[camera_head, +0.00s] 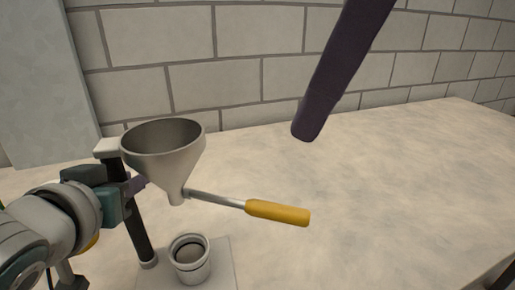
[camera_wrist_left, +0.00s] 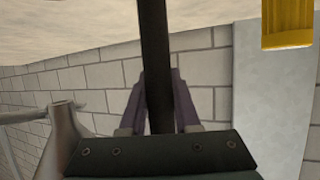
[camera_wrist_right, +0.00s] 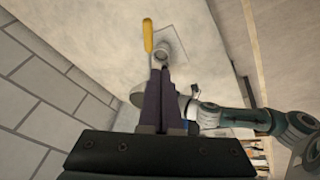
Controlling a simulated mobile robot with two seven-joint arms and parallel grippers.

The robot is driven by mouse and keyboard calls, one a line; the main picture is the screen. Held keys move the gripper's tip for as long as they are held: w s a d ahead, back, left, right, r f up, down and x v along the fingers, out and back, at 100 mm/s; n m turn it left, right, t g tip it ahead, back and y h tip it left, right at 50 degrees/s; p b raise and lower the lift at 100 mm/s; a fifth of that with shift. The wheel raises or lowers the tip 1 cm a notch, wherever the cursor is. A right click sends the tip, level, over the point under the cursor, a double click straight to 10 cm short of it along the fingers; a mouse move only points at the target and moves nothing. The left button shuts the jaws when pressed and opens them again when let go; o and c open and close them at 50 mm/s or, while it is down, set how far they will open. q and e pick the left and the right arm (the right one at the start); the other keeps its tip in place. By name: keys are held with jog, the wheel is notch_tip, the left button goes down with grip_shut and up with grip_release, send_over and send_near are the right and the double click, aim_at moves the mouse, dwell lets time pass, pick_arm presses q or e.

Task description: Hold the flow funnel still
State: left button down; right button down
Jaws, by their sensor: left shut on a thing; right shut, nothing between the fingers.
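The grey metal funnel (camera_head: 165,150) sits upright at the top of a dark post (camera_head: 138,235), its spout over a small grey cup (camera_head: 190,262). A rod with a yellow handle (camera_head: 278,212) extends right from near the spout. My left gripper (camera_head: 138,184) is shut on the post (camera_wrist_left: 155,50), just below the funnel. The funnel's spout (camera_wrist_left: 65,125) shows beside it, upside down, in the left wrist view. My right gripper (camera_head: 303,132) is shut and empty, raised right of the funnel. In the right wrist view, its fingers (camera_wrist_right: 161,72) partly hide the funnel (camera_wrist_right: 138,97).
The cup and post stand on a pale square plate (camera_head: 222,270) on the table. Another yellow object (camera_wrist_left: 287,22) is near my left wrist, mostly hidden in the head view. A block wall (camera_head: 240,60) stands behind. The table (camera_head: 410,180) is clear to the right.

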jog(key=shift+d+r, duration=0.2)
jog(key=shift+r, duration=0.1)
jog(key=shift+f, duration=0.1)
send_near(276, 207)
notch_tip(276, 207, down, 3)
jog(key=a, duration=0.3)
jog(key=f, duration=0.1)
jog(key=w+d+f, duration=0.1)
jog(key=f, duration=0.1)
jog(key=shift+w+d+f, duration=0.1)
jog(key=shift+w+f, duration=0.05)
jog(key=shift+w, duration=0.1)
jog(key=shift+w, duration=0.1)
jog(key=shift+w+d+n, duration=0.15)
jog(key=shift+w+n, duration=0.1)
jog(key=shift+n, duration=0.15)
